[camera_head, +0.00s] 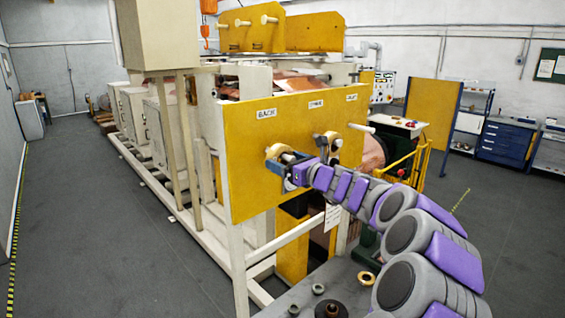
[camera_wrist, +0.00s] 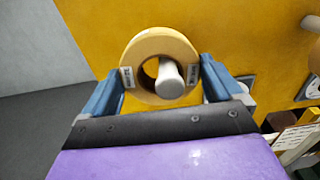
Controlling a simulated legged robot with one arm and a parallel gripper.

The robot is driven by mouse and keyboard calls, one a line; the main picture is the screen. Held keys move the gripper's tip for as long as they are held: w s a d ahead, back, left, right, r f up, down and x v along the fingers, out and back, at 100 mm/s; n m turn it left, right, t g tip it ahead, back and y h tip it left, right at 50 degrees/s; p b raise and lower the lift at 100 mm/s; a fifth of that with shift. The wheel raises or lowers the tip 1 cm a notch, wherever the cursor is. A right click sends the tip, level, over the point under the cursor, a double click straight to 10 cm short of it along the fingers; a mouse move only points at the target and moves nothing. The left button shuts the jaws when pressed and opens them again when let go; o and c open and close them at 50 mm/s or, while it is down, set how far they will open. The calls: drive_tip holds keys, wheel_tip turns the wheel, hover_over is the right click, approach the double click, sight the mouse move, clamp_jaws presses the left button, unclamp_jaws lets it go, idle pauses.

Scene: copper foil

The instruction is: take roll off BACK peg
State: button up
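The BACK label (camera_head: 265,113) is at the upper left of a yellow panel (camera_head: 245,150). Below it, a tan ring-shaped roll (camera_head: 273,151) hangs around a pale peg. In the wrist view the roll (camera_wrist: 150,45) faces me, with the peg (camera_wrist: 169,80) through its hole and its rounded end showing. My gripper (camera_wrist: 161,82) has one blue finger on each side of the roll. In the head view my gripper (camera_head: 291,172) partly covers the roll.
A second roll (camera_head: 327,145) sits on the middle peg, close right of my gripper. The right peg (camera_head: 359,128) looks bare. A table (camera_head: 300,296) with several ring parts is below my arm. Open floor (camera_head: 110,240) lies at left.

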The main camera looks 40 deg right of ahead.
drive_tip(key=shift+w+d+f, duration=0.1)
drive_tip(key=shift+c, duration=1.4)
drive_tip(key=shift+d+f, duration=0.1)
drive_tip(key=shift+d, duration=0.7)
drive_tip(key=shift+a+r, duration=0.15)
drive_tip(key=shift+r, duration=0.25)
drive_tip(key=s, duration=0.2)
drive_tip(key=s+r, duration=0.1)
drive_tip(key=s, duration=0.1)
drive_tip(key=shift+s+a, duration=0.1)
drive_tip(key=shift+a, duration=0.05)
drive_tip(key=b, duration=0.1)
approach(293, 158)
drive_tip(key=shift+s, duration=3)
drive_tip(key=shift+d+r+p, duration=0.5)
drive_tip(key=shift+d, duration=0.05)
drive_tip(key=shift+s, duration=0.1)
